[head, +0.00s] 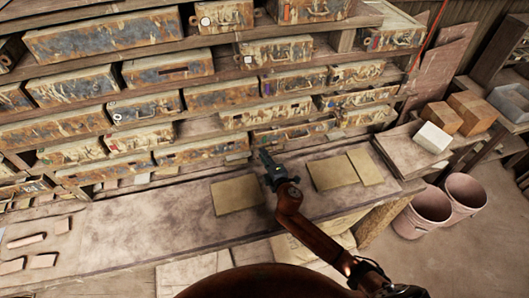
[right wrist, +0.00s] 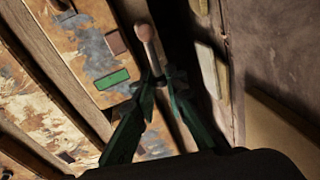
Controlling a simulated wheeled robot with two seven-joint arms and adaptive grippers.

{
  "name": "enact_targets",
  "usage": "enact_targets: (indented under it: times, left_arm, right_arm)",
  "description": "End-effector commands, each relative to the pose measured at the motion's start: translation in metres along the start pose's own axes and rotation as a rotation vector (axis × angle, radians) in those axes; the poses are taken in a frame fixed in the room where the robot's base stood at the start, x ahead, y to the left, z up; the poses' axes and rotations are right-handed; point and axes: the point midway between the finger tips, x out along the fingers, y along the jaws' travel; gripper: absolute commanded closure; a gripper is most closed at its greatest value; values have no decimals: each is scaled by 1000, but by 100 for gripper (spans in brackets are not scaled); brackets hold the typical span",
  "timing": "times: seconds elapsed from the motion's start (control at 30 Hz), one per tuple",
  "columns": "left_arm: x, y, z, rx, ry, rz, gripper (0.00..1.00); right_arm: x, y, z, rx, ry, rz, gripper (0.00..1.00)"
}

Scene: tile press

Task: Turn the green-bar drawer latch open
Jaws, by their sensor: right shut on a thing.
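The green bar (right wrist: 112,79) is a flat green label on the worn, paint-flaked drawer front (right wrist: 75,45) in the right wrist view. Beside it is the latch (right wrist: 147,38), with a pale rounded wooden handle. My right gripper (right wrist: 160,84) has its two dark green fingers closed on the lower part of this handle, and the handle's tip sticks out beyond them. In the head view my right gripper (head: 267,160) is at the lowest drawers, just above the bench. The latch is too small to make out there. My left gripper is not in view.
Rows of worn drawers (head: 120,35) fill the rack behind the bench (head: 150,215). Flat tan slabs (head: 237,195) lie on the bench on both sides of my right arm. Wooden blocks (head: 441,117) and two buckets (head: 424,211) stand at the right.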

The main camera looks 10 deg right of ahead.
Motion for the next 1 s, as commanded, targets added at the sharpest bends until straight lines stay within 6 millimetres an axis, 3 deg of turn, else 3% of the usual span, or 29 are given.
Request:
enact_targets:
  times: [0.77, 0.8, 1.0]
  left_arm:
    - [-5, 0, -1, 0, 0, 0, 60]
    - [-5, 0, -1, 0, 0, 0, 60]
    - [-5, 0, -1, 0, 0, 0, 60]
  right_arm:
    - [1, -7, 0, -93, -19, -10, 100]
    - [1, -7, 0, -93, -19, -11, 85]
    - [1, -6, 0, -92, -19, -9, 76]
